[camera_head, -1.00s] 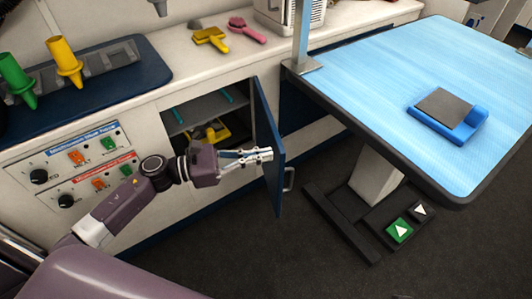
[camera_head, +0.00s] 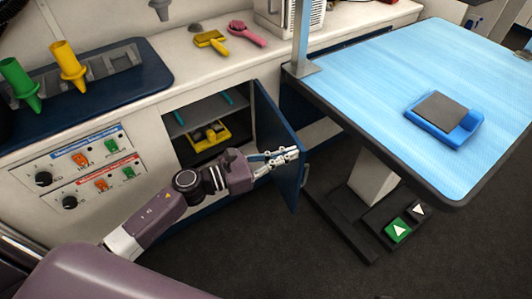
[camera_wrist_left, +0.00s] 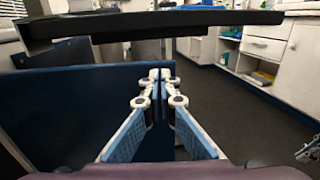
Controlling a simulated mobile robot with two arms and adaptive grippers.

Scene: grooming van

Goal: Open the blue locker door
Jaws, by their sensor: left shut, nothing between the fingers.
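The blue locker door (camera_head: 277,130) stands open, swung out from the cabinet under the counter, with its handle (camera_head: 305,175) on the outer face. The locker inside (camera_head: 190,118) shows a grey shelf and a yellow item (camera_head: 208,134) below it. My left gripper (camera_head: 293,153) is shut and empty, at the inner side of the door near its free edge. In the left wrist view the closed fingertips (camera_wrist_left: 160,75) are in front of the blue door panel (camera_wrist_left: 70,105); whether they touch it I cannot tell.
The blue-topped grooming table (camera_head: 400,75) stands to the right, its dark edge near the door. Its base with pedals (camera_head: 398,230) is on the floor. A control panel (camera_head: 75,170) is left of the locker. Dark floor (camera_head: 270,245) is clear in front.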

